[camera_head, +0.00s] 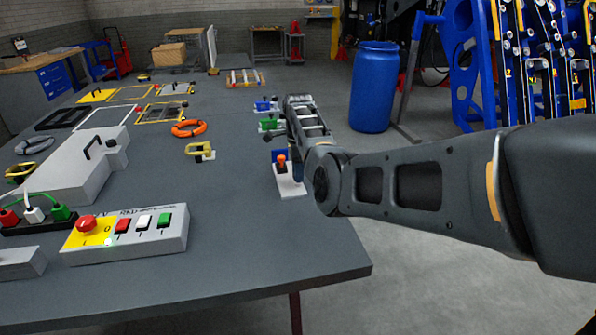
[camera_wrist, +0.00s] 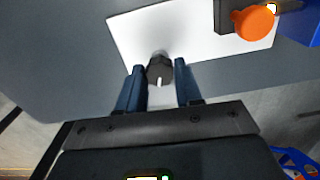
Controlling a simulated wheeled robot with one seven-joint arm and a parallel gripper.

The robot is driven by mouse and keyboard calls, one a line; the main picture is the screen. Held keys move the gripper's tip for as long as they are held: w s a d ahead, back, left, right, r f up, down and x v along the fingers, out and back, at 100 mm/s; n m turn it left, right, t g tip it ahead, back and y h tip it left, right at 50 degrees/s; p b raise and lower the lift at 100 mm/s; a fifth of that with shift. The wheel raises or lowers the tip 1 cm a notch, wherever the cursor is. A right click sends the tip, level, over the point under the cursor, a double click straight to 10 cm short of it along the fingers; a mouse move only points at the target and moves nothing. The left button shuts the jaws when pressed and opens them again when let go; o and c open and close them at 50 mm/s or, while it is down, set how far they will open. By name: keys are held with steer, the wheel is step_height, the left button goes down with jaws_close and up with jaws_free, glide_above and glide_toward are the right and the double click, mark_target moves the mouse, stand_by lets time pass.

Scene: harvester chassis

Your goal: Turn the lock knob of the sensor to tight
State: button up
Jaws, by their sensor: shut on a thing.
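The sensor's white base plate (camera_wrist: 190,42) lies on the grey table; it also shows in the head view (camera_head: 291,188) near the table's right edge. The dark lock knob (camera_wrist: 160,74) stands on the plate, with a white pointer mark directed toward the bottom of the wrist view. My gripper (camera_wrist: 159,66) has its two blue fingers on either side of the knob and is shut on it. An orange round part (camera_wrist: 254,22) and a blue block (camera_wrist: 300,22) sit at the plate's right. In the head view the knob is hidden.
In the head view, a green part (camera_head: 270,124) and another blue one (camera_head: 264,106) stand behind the sensor. A yellow-handled part (camera_head: 200,151), an orange ring (camera_head: 188,128) and a button box (camera_head: 140,240) lie to the left. Bare table surrounds the sensor's front.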

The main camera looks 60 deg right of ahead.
steer(key=shift+r+m, duration=0.1)
steer(key=shift+m, duration=1.1)
steer(key=shift+d, duration=0.1)
steer(key=o, duration=1)
steer(key=shift+o, duration=0.2)
steer(key=shift+r+b, duration=0.6)
steer(key=shift+r, duration=3.25)
steer(key=shift+s, duration=0.1)
